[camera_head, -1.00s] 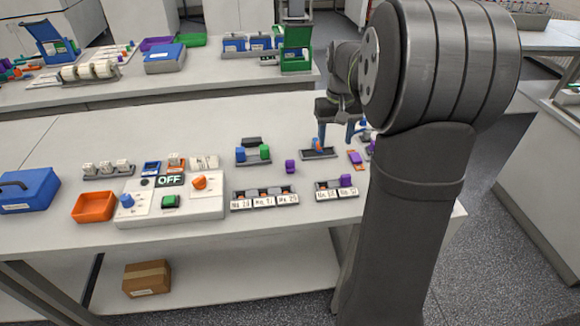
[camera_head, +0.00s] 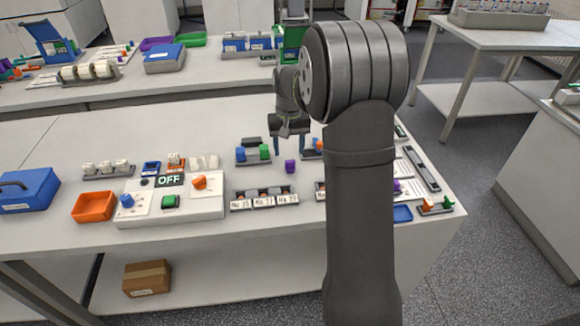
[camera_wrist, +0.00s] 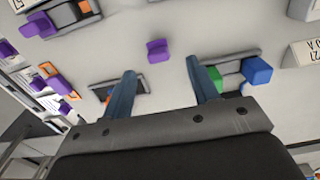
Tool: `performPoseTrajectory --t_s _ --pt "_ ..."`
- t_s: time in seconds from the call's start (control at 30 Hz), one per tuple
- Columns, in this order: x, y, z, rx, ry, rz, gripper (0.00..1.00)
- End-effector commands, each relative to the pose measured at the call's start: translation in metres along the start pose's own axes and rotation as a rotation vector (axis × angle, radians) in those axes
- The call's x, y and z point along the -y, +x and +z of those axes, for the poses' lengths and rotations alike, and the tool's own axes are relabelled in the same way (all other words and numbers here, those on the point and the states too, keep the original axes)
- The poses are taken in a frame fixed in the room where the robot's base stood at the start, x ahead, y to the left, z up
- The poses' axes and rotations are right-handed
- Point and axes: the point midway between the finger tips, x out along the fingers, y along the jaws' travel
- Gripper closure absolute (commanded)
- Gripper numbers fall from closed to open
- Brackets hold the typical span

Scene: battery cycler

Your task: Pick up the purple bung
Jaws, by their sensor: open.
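The small purple bung (camera_head: 290,166) stands alone on the white bench, right of the rack with the blue and green bungs. In the wrist view the purple bung (camera_wrist: 157,50) lies ahead of my gripper (camera_wrist: 161,72), roughly centred between the two blue fingers. In the head view my gripper (camera_head: 289,147) hangs just behind the bung, fingers pointing down. The fingers are apart, with nothing held between them.
A dark rack holds a green bung (camera_wrist: 211,78) and a blue bung (camera_wrist: 257,70). A dark tray (camera_wrist: 127,84) with an orange piece lies on the other side. Several more purple pieces (camera_wrist: 44,82) are farther left in the wrist view. My arm hides part of the bench's right side.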

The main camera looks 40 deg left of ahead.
Motion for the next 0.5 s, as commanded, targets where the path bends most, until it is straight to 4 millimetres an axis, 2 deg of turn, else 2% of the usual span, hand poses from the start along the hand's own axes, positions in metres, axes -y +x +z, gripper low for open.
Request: performPoseTrajectory --t_s 0.23,0.5 --pt "-0.001 0.019 -0.001 0.002 0.0 0.0 0.45" --pt "-0.003 0.056 -0.003 0.0 0.0 -0.001 0.45"
